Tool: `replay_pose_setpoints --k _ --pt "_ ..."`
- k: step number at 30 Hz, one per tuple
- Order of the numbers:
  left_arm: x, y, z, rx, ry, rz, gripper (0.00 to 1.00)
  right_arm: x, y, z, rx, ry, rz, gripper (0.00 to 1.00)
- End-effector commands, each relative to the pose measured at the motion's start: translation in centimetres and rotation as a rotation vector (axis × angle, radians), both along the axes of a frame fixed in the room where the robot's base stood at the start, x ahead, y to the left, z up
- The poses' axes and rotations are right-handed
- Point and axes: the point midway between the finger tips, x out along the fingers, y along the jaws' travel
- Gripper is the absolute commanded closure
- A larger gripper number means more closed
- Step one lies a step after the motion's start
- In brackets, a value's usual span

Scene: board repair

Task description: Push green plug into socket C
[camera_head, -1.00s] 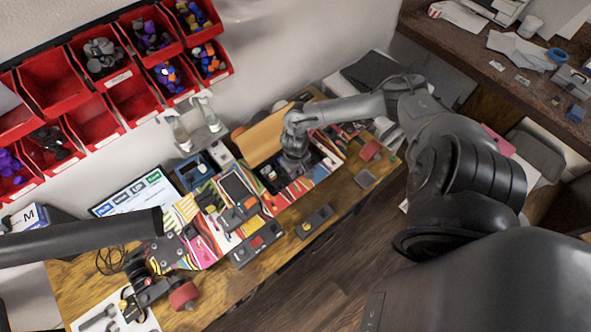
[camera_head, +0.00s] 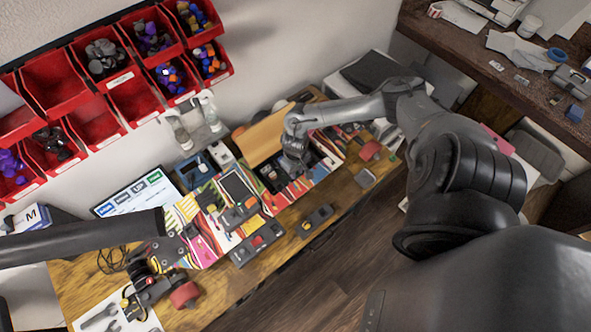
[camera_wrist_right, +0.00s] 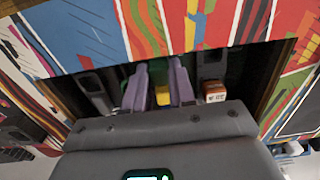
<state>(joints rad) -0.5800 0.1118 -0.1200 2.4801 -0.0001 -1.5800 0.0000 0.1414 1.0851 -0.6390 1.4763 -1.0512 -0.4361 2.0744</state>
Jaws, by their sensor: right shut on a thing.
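The striped, multicoloured board (camera_head: 187,209) lies on the wooden bench, with a dark open compartment in its right part. My right gripper (camera_head: 293,166) reaches down into that compartment. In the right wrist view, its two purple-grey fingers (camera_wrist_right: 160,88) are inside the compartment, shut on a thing. Green parts of the green plug (camera_wrist_right: 176,66) show at the fingers, with a yellow piece (camera_wrist_right: 162,96) between them. The plug's tip and socket C cannot be made out.
A small orange-and-white block (camera_wrist_right: 214,90) and dark connectors (camera_wrist_right: 95,85) flank the fingers. Dark modules (camera_head: 257,243) lie along the board's front. Red bins (camera_head: 95,122) hang on the wall, and spray bottles (camera_head: 180,132) stand behind the board.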

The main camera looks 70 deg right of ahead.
Motion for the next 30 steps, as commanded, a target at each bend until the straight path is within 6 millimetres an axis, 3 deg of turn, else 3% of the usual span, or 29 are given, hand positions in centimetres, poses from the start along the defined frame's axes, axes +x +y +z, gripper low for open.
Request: replay_pose_setpoints --k 30 --pt "-0.03 0.28 -0.16 0.012 0.0 -0.008 0.42 -0.02 -0.01 -0.53 0.0 0.0 0.0 1.0"
